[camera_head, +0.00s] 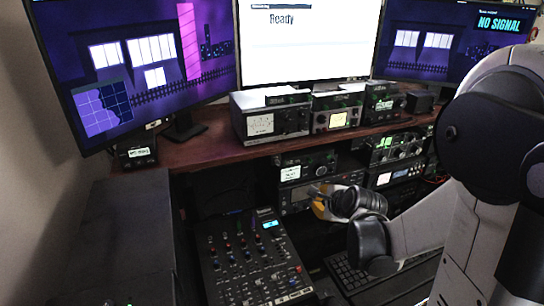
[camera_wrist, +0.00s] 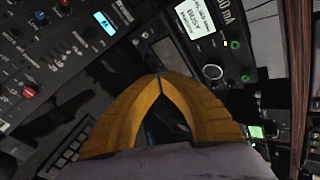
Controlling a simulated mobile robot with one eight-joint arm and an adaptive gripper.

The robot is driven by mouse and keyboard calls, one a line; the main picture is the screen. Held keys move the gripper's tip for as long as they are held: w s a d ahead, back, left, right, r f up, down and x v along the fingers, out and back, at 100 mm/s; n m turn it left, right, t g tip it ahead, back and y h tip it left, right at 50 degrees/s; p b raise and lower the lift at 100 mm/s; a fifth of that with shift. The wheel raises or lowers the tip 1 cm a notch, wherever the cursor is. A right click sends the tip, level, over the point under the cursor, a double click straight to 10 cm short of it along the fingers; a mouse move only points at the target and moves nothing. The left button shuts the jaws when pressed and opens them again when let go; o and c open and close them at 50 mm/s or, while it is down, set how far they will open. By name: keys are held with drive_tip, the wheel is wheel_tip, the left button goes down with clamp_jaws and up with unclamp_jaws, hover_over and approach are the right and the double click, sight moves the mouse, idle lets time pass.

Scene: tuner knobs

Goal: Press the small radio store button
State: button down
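My gripper (camera_head: 322,205) is in front of the lower rack of radios, under the wooden shelf. Its yellow fingers (camera_wrist: 158,76) meet at the tips in the wrist view, with nothing seen between them. Beyond the tips is a dark radio front with a white label (camera_wrist: 195,18), a round knob (camera_wrist: 212,72) and small green-ringed sockets. In the head view a compact radio with a white label (camera_head: 290,173) sits just above and left of my gripper. I cannot tell for sure which unit is the small radio, and no store button is readable.
A mixer (camera_head: 250,262) with a blue display lies below left of my gripper. A keyboard (camera_head: 352,277) is below it. More radios (camera_head: 262,124) stand on the wooden shelf (camera_head: 200,152), under three monitors. A radio stack (camera_head: 395,148) is to the right, near my arm.

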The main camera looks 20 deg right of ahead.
sight(305, 175)
drive_tip(key=d+m, duration=0.1)
drive_tip(key=w+f+m, duration=0.1)
drive_tip(key=d+m, duration=0.1)
drive_tip(key=shift+w+d+f, duration=0.3)
drive_tip(key=shift+d+f, duration=0.05)
drive_tip(key=shift+f, duration=0.05)
drive_tip(key=shift+w+a+p, duration=0.2)
drive_tip(key=shift+w+p, duration=0.15)
drive_tip(key=shift+w, duration=4.1)
drive_tip(key=shift+w, duration=0.4)
drive_tip(key=shift+w, duration=0.35)
drive_tip(key=shift+s, duration=0.1)
drive_tip(key=shift+s+b, duration=0.3)
drive_tip(key=shift+s, duration=0.4)
